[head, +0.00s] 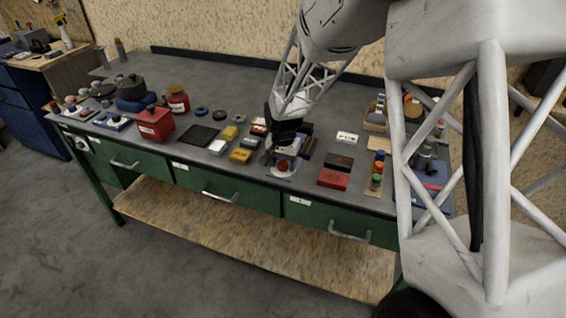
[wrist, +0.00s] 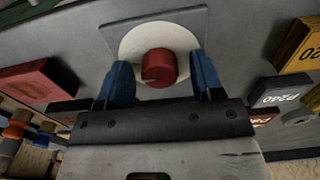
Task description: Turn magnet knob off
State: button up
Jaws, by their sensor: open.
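The magnet knob is a red round knob (wrist: 159,67) on a white disc (wrist: 185,40) fixed to a grey square plate (wrist: 108,32). In the head view the red knob (head: 283,166) sits near the front edge of the workbench, below the end of my arm. My gripper (wrist: 158,78) is open, with one blue finger on each side of the knob. Gaps show between the fingers and the knob in the wrist view. My gripper in the head view (head: 272,155) is small and dark, and its fingers are hard to make out.
Sanding blocks lie close by, one yellow (wrist: 299,46) and one marked P240 (wrist: 275,92). A red block (wrist: 40,80) is on the other side. In the head view the bench (head: 190,185) holds a red box (head: 154,124) and a red block (head: 334,180). Drawers with handles are below.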

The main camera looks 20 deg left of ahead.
jog(key=c, duration=0.9)
jog(key=shift+n, duration=0.3)
jog(key=n, duration=0.8)
jog(key=shift+n, duration=0.4)
jog(key=n, duration=0.4)
jog(key=shift+n, duration=2.3)
